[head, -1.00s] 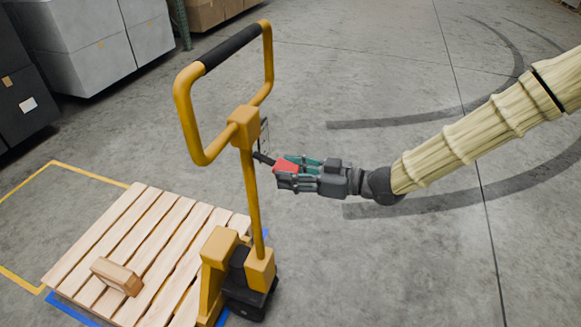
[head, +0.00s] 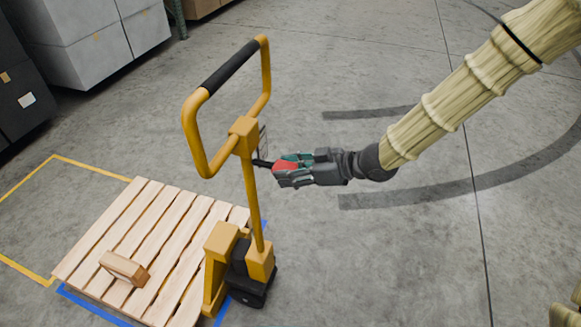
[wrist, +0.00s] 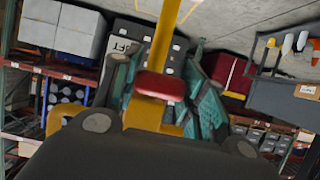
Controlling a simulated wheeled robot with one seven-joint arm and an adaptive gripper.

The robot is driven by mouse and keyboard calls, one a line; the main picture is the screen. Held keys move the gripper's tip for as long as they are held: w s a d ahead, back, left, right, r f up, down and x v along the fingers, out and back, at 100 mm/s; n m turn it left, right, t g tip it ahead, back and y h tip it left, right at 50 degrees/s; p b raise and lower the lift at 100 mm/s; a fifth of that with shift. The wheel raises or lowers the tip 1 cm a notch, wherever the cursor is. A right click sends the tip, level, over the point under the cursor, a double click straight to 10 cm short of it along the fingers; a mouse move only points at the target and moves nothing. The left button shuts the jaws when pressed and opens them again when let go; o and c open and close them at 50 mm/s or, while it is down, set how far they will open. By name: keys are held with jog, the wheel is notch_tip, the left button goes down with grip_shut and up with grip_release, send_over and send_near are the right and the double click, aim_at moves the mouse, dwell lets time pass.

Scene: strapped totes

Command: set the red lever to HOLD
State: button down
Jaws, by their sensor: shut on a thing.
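The red lever (head: 286,165) is on the upper part of the yellow pallet jack's handle post (head: 253,200), on its right side. A short dark rod joins it to the post. My gripper (head: 284,171) comes from the right and is shut on the red lever. In the wrist view the red lever (wrist: 160,86) lies between the teal finger pads, in front of the yellow post. I cannot make out a HOLD mark or which setting the lever is at.
The pallet jack's loop handle (head: 190,125) rises just left of my gripper. Grey totes (head: 95,40) stand at upper left. Floor on the right is clear.

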jog(key=c, duration=0.8)
grip_release()
jog(key=v, duration=1.2)
